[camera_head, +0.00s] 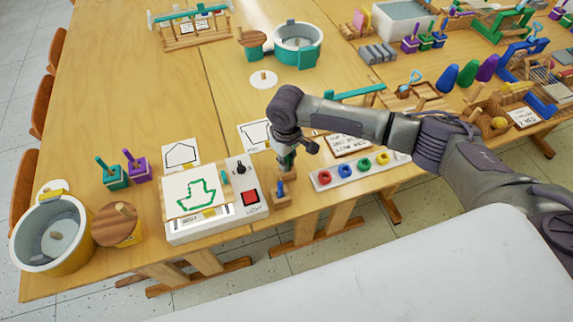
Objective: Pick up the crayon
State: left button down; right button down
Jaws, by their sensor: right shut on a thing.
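My right gripper (285,163) reaches down over the front edge of the table, just right of the white drawing box. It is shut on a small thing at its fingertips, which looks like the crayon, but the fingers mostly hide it. A small wooden holder (281,201) with a blue piece (280,188) stands directly below the fingertips. I cannot tell whether the held thing is clear of the holder. My left gripper is not in view.
A white tray of coloured rings (345,173) lies to the right, under my arm. A pot (50,235) stands at far left. The table's left middle (150,90) is clear.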

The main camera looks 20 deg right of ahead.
jog(key=shift+r, duration=0.15)
notch_tip(320, 180, up, 4)
jog(key=shift+b, duration=0.3)
jog(key=s+d+r, duration=0.6)
jog(key=s, duration=0.4)
jog(key=shift+r, duration=0.35)
